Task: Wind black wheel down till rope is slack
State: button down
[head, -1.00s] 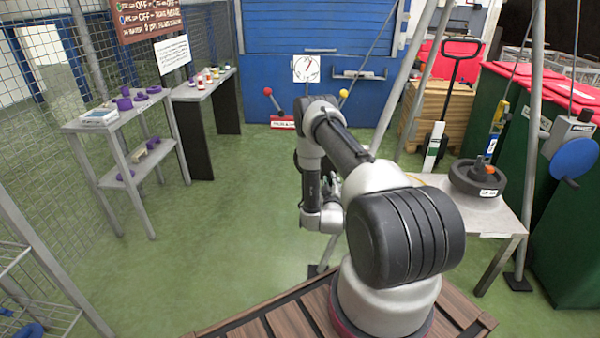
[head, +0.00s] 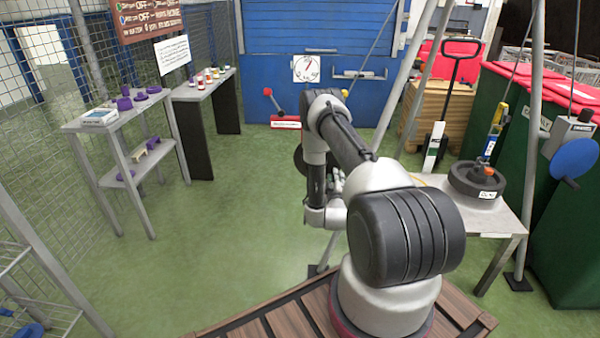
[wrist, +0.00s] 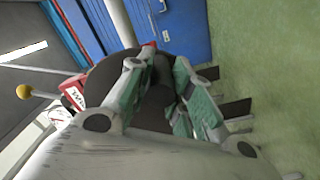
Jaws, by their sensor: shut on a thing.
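My gripper (wrist: 163,65) shows in the wrist view with its two green-padded fingers closed on a dark part of the black wheel. The wheel (wrist: 110,70) is a large dark round shape behind and between the fingers. In the head view a dark round edge, which looks like the wheel (head: 301,163), shows just left of my arm. My arm hides the rest of it and most of the gripper there. I cannot make out the wheel's rope or whether it is taut.
A blue wheel (head: 575,158) on a grey box stands at the right. A metal table (head: 500,222) carries a dark round weight (head: 476,180). Tripod legs rise behind my arm. A red-ended lever (head: 274,99) and a white dial (head: 306,68) are at the blue shutter.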

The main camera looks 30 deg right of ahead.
jog(key=shift+s+d+r+n, duration=0.1)
jog(key=shift+d+r+n, duration=0.1)
jog(key=shift+r+n, duration=0.2)
jog(key=shift+s+d+r+n, duration=0.1)
jog(key=shift+d+r+n, duration=0.05)
jog(key=shift+r+n, duration=0.4)
jog(key=shift+s+d+r+n, duration=0.15)
jog(key=shift+r+n, duration=0.15)
jog(key=shift+n, duration=0.35)
jog(key=shift+w, duration=0.1)
jog(key=c, duration=1.3)
grip_release()
jog(key=shift+o, duration=1.3)
jog(key=shift+s+a, duration=0.1)
jog(key=shift+s, duration=0.1)
jog(key=v, duration=0.7)
jog(key=shift+s+a, duration=0.2)
jog(key=shift+s, duration=0.1)
